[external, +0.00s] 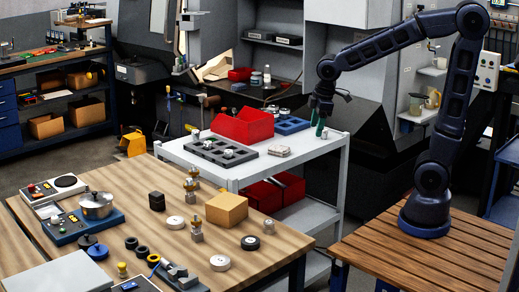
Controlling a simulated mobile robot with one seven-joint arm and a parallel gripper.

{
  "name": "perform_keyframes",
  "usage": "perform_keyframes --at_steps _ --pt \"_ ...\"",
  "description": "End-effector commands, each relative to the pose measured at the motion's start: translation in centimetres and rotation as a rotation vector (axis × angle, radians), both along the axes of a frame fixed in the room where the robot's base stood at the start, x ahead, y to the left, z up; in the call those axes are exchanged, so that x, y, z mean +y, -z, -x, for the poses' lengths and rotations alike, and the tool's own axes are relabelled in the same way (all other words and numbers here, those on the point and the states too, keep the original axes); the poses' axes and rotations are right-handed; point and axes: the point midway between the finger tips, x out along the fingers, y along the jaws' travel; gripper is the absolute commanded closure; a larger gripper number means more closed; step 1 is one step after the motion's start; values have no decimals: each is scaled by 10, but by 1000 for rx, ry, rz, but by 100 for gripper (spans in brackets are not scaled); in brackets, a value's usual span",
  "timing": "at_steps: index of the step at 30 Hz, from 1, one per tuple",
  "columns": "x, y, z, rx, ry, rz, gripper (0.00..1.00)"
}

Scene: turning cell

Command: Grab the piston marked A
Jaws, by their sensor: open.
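My gripper (318,122) points down above the right part of the white cart (336,140), with green fingertips apart and nothing seen between them. I cannot pick out a piston marked A; no such letter is readable at this size. A dark grey compartment tray (196,149) on the cart holds small pale pieces, too small to identify. My gripper is to the right of this tray and apart from it. Small metal parts (197,231) stand on the wooden table (120,215); whether any is a piston I cannot tell.
A red bin (243,125), a blue tray (291,125) and a small pale stack (279,151) are on the cart. The wooden table also holds a cardboard-coloured block (226,209), dark rings (142,252) and a silver pot (96,205). The cart's front right corner looks clear.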

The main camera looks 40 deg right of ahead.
Motion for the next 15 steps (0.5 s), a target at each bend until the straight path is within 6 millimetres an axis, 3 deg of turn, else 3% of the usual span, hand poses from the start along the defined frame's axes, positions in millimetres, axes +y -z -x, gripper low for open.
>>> perform_keyframes --at_steps 1,8,15 --pt "18 8 -4 14 -60 12 42" --pt "97 46 -10 59 -329 58 42" --pt "181 96 2 106 -612 101 42"
